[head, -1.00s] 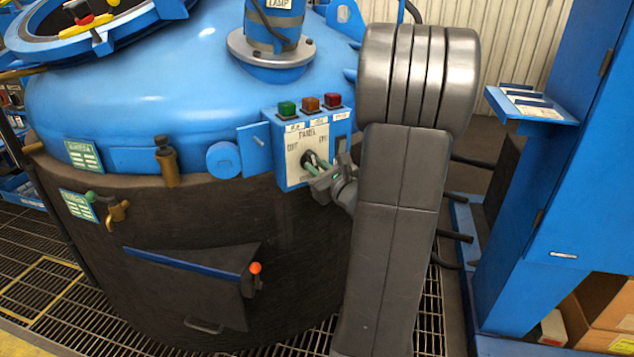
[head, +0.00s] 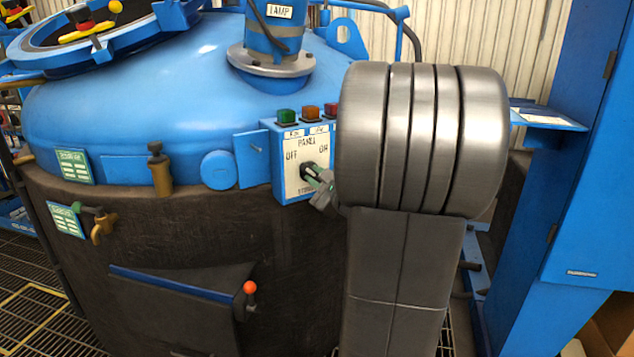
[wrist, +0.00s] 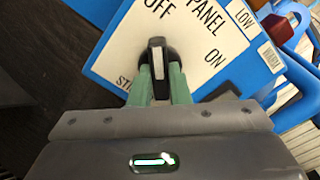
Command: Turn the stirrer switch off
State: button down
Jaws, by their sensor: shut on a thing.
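The stirrer switch (head: 308,170) is a black knob on the white face of a blue panel box (head: 293,180) mounted on the furnace. The face reads PANEL, with OFF at its upper left and ON at its upper right. In the wrist view the knob (wrist: 157,55) has a pale stripe and its length runs toward the OFF lettering. My gripper (wrist: 159,88) has green fingers, one on each side of the knob, shut on it. In the head view my gripper (head: 317,178) is partly hidden by my arm, which also covers the panel's right edge.
Green (head: 287,115), orange (head: 310,112) and red lamps or buttons top the box. The blue furnace lid (head: 130,100) curves behind it. A dark door (head: 180,305) with an orange-knobbed lever is below. A blue cabinet (head: 590,180) stands at the right.

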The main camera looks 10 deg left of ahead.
dwell(0.3)
jog(key=c, duration=1.4)
grip_release()
jog(key=shift+o, duration=0.2)
jog(key=p+v, duration=0.2)
jog(key=v, duration=1.1)
jog(key=shift+s+d, duration=0.3)
jog(key=b+x, duration=0.2)
jog(key=x, duration=1.1)
jog(key=shift+w+a, duration=0.3)
jog(key=shift+w, duration=0.05)
